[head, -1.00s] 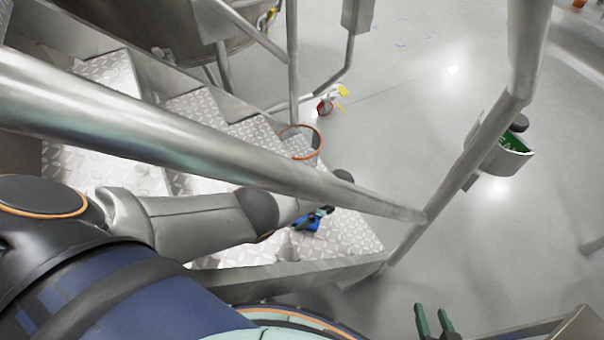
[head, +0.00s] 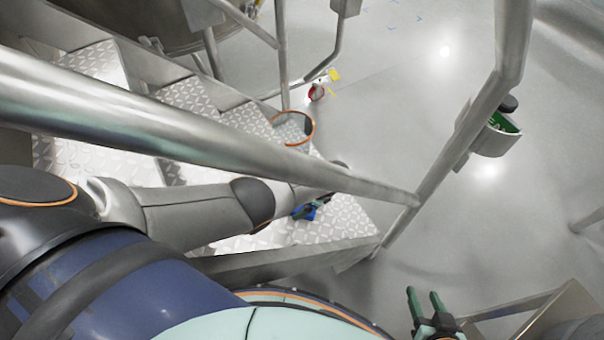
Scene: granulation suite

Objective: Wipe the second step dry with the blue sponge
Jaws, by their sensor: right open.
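The metal steps have pale, raised-pattern treads and climb to the left. The lowest visible tread (head: 345,222) is at the centre, with a higher tread (head: 250,121) behind the handrail. My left arm reaches under the handrail over the lower treads. My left gripper (head: 311,208) is small and partly hidden by its arm. It appears shut on the blue sponge (head: 302,213), which is low over or on the lowest visible tread; contact is unclear. No water can be made out. My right gripper (head: 425,299), with green fingers, is open and empty over the floor at the bottom right.
A thick metal handrail (head: 180,132) crosses above my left arm and joins a slanted post (head: 445,155). A grey holder (head: 488,138) with a green inside hangs on that post. An orange ring (head: 313,128) is beside the steps. The grey floor (head: 400,110) beyond is largely clear.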

